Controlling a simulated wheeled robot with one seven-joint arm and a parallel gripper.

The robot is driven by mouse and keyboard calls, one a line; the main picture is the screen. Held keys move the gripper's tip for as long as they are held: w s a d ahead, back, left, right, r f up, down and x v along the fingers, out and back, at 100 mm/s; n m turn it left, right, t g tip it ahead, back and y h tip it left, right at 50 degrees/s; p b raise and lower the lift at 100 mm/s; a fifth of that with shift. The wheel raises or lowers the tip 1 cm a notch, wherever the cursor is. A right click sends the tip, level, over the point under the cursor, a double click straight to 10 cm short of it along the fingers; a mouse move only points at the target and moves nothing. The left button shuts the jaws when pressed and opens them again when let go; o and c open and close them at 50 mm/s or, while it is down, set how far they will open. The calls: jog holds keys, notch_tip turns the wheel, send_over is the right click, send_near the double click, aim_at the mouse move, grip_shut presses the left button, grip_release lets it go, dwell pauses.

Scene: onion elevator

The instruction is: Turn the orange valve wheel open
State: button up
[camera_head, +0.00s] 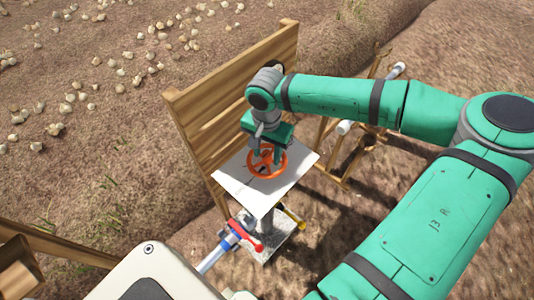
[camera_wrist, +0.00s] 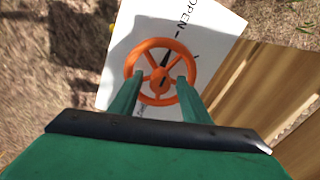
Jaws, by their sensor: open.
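The orange valve wheel (camera_head: 281,165) lies flat over a white plate (camera_head: 238,185) in front of a wooden board. My gripper (camera_head: 267,156) is above the wheel, pointing down, in the head view. In the wrist view the wheel (camera_wrist: 161,42) shows whole, with spokes and a dark pointer at its hub. The white plate (camera_wrist: 215,27) carries the word OPEN and a tick mark beyond the wheel's upper right. My gripper's two green fingers (camera_wrist: 159,88) are apart and overlap the wheel's near left and right sides. I cannot tell whether they touch it.
The wooden board (camera_head: 235,90) stands right behind the plate. Below the plate are a red handle (camera_head: 244,236), a blue-and-white pipe (camera_head: 222,247) and a yellow part (camera_head: 294,219). A wooden frame with a white roller (camera_head: 345,127) stands to the right. Onions lie on the soil at upper left.

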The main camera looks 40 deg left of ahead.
aim_at(267, 154)
notch_tip(267, 154, up, 10)
dwell(0.4)
dwell(0.4)
